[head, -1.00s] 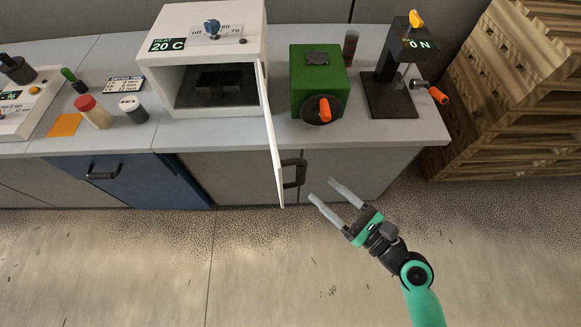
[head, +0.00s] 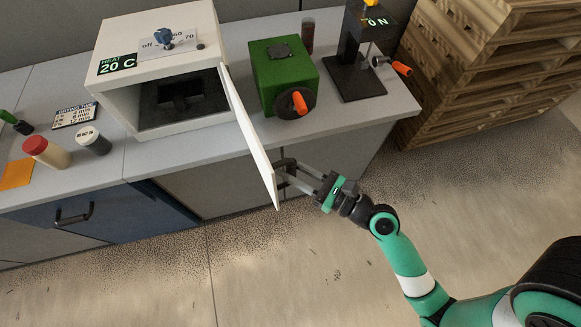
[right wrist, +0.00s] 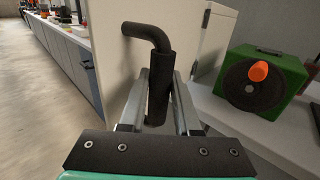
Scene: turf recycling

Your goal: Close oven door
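The oven (head: 165,70) is a white box on the bench with a dark rack inside. Its white door (head: 247,135) is hinged at the right side of the opening and stands wide open, jutting past the bench front. The dark bent door handle (head: 287,166) is on the door's right face and also shows in the right wrist view (right wrist: 158,88). My right gripper (head: 296,174) is at the handle, with one finger on each side of it; the fingers look apart. My left gripper is not in view.
A green box with an orange knob (head: 284,75) stands right of the oven, close to the door. A black press-like stand (head: 355,75) is farther right. Wooden pallets (head: 480,70) are stacked at the right. The floor before the bench is clear.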

